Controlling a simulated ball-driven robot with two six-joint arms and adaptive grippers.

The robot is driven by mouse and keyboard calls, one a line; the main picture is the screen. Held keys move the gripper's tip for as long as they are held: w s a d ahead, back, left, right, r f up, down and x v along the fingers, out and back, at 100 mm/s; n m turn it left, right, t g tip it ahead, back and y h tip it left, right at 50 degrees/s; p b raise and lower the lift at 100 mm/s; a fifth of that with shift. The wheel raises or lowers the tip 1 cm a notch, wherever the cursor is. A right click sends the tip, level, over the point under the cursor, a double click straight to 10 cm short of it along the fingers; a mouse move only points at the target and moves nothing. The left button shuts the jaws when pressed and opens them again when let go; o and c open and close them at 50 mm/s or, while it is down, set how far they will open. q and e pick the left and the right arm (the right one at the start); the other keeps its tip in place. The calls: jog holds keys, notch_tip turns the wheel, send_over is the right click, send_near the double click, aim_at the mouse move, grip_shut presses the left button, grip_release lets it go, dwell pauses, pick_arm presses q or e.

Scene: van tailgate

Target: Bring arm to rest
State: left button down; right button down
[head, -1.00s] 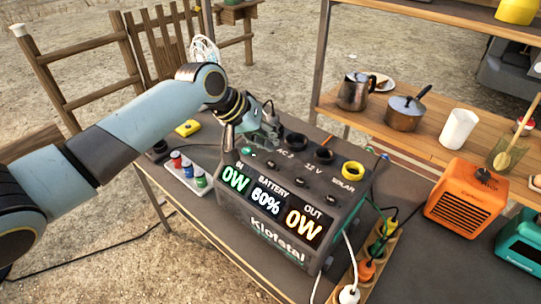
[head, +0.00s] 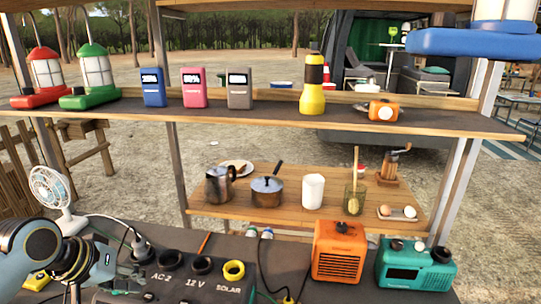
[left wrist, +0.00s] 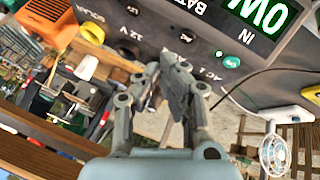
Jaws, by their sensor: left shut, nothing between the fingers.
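My left gripper (head: 134,272) is at the lower left of the head view, beside the sockets on top of the dark power station (head: 180,284). The left wrist view shows its two grey fingers (left wrist: 166,68) shut together with nothing between them. There the power station (left wrist: 205,48) appears upside down behind the fingertips, with part of its green "0W" display visible. I cannot tell whether the fingertips touch the station. My left arm comes in from the left edge, mostly cut off. My right gripper is not in view.
A white-blue fan (head: 50,188) and a yellow item (head: 36,280) are near my left arm. An orange heater (head: 339,252) and a teal radio (head: 415,264) stand to the right. A shelf (head: 240,118) with lanterns and small devices crosses above. Pots stand on the wooden table (head: 285,214).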

pick_arm(q)
jog(key=s+d+r+m+g+y, duration=0.1)
jog(key=s+r+m+y, duration=0.15)
jog(key=s, duration=0.85)
jog(key=s+d+r+m+g+y, duration=0.1)
jog(key=s+d+r, duration=0.15)
jog(key=s, duration=0.95)
jog(key=s+a+f+g+b, duration=0.15)
jog(key=f+b, duration=0.45)
jog(key=f, duration=1.2)
jog(key=a+f+b, duration=0.2)
jog(key=f+b, duration=0.3)
jog(key=f, duration=1.3)
jog(key=s+f+g+b, duration=0.1)
jog(key=s+f+b, duration=0.4)
jog(key=s+f, duration=0.4)
jog(key=s+a+f+b, duration=0.1)
jog(key=s+f+b, duration=0.4)
jog(key=s+f, duration=0.5)
notch_tip(320, 180, down, 8)
jog(key=shift+s+f+g, duration=0.1)
jog(key=shift+s+g, duration=0.05)
jog(key=shift+g, duration=0.2)
jog(key=shift+a, duration=0.1)
jog(key=shift+b, duration=0.3)
